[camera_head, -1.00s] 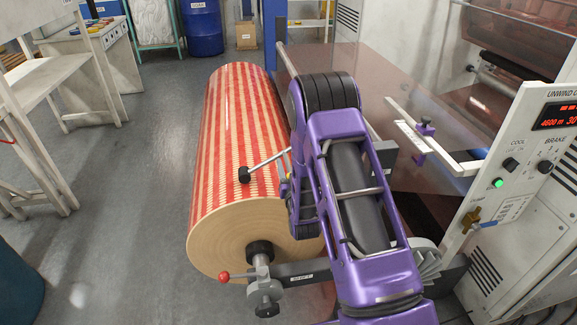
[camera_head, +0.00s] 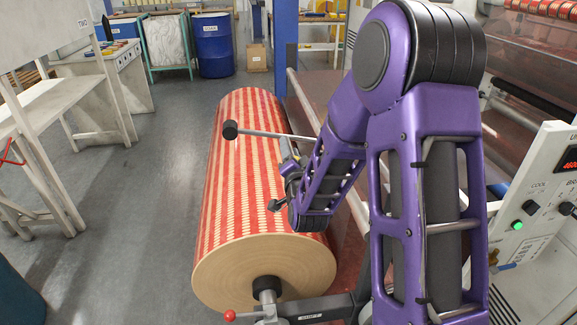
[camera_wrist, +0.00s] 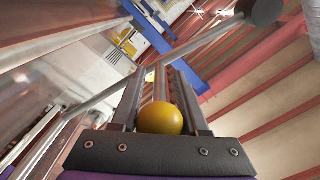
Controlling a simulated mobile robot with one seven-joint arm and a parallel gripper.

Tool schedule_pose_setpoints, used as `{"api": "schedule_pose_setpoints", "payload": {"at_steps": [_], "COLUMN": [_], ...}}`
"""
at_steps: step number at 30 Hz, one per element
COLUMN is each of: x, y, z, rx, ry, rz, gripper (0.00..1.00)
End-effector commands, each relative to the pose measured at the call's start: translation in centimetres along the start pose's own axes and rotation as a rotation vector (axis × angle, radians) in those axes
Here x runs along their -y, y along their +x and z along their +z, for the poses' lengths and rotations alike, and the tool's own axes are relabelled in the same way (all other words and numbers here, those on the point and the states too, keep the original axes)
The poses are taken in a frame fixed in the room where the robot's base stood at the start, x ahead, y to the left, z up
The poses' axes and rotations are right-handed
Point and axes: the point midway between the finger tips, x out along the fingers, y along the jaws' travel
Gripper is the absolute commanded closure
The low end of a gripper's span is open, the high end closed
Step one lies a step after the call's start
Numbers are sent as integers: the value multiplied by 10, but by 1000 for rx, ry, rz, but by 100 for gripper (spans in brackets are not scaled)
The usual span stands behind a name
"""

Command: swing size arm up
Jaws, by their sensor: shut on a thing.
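The size arm (camera_head: 275,134) is a thin metal rod with a black roller (camera_head: 230,130) on its end. It slants across the striped roll in the head view and crosses the top of the wrist view (camera_wrist: 205,42). The roller appears raised off the roll, but the gap is hard to judge. My gripper (camera_wrist: 160,78) is shut on the arm's handle, whose yellow knob (camera_wrist: 160,119) sits between the fingers. In the head view my purple wrist partly hides the grip and the arm's right end.
The large red-and-cream roll (camera_head: 245,185) lies on a shaft with a red-knobbed lever (camera_head: 230,315) at its near end. The control cabinet (camera_head: 535,210) stands at right, close to my arm. A white workbench (camera_head: 45,95) is at left. Grey floor is clear between bench and roll.

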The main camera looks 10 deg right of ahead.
Motion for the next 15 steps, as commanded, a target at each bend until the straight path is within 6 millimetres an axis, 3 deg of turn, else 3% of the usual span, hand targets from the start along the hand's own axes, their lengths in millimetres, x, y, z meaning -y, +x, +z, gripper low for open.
{"api": "schedule_pose_setpoints", "payload": {"at_steps": [6, 15], "x": [14, 18], "y": [0, 0], "z": [-20, -28], "rx": [0, 2], "ry": [91, 137], "rz": [-1, 0], "gripper": [100, 100]}}
